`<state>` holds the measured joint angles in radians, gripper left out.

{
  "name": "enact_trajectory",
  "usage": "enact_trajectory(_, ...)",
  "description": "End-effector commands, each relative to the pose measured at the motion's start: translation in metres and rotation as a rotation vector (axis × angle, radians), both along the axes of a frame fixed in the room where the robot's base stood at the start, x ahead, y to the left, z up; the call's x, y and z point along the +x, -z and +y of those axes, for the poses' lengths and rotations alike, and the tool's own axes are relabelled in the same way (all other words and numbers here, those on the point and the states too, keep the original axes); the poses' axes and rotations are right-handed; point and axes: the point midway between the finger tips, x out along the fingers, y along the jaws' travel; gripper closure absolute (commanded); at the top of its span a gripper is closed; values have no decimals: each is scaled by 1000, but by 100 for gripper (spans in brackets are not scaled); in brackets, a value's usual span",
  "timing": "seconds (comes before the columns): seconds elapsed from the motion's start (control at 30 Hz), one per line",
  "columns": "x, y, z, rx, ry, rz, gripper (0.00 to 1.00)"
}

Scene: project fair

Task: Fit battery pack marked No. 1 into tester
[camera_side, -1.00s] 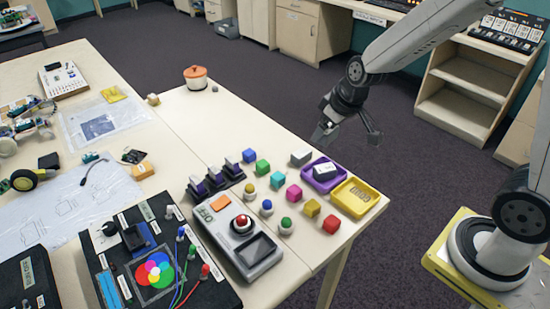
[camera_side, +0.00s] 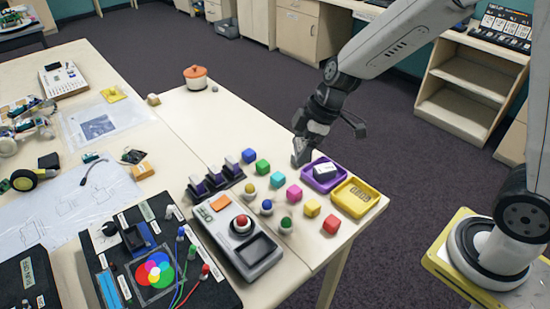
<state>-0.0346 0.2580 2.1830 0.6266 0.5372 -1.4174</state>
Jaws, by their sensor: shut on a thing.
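My gripper (camera_side: 302,152) is down at the table near its right edge, just left of the purple tray. It is shut on a pale grey block, which its fingers almost wholly hide; no marking on it can be read. A second white-and-dark block (camera_side: 325,171) lies in the purple tray (camera_side: 313,183). The grey tester (camera_side: 222,238), with a red button, an orange label and a dark rectangular recess (camera_side: 258,249), sits at the table's front. The recess looks empty.
A yellow tray (camera_side: 372,205) is beside the purple one. A dark rack (camera_side: 218,183) stands behind the tester.

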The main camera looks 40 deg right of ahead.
Motion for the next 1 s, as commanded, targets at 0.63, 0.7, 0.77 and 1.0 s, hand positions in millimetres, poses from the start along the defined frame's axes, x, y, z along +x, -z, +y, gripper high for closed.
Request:
enact_trajectory(0.63,-28,3,106,2,-1132,0,80)
enact_trajectory(0.7,-34,3,119,2,-1282,0,80)
enact_trajectory(0.77,-39,3,130,1,-1410,1,80)
enact_trajectory(1.0,-63,0,169,1,-1889,0,80)
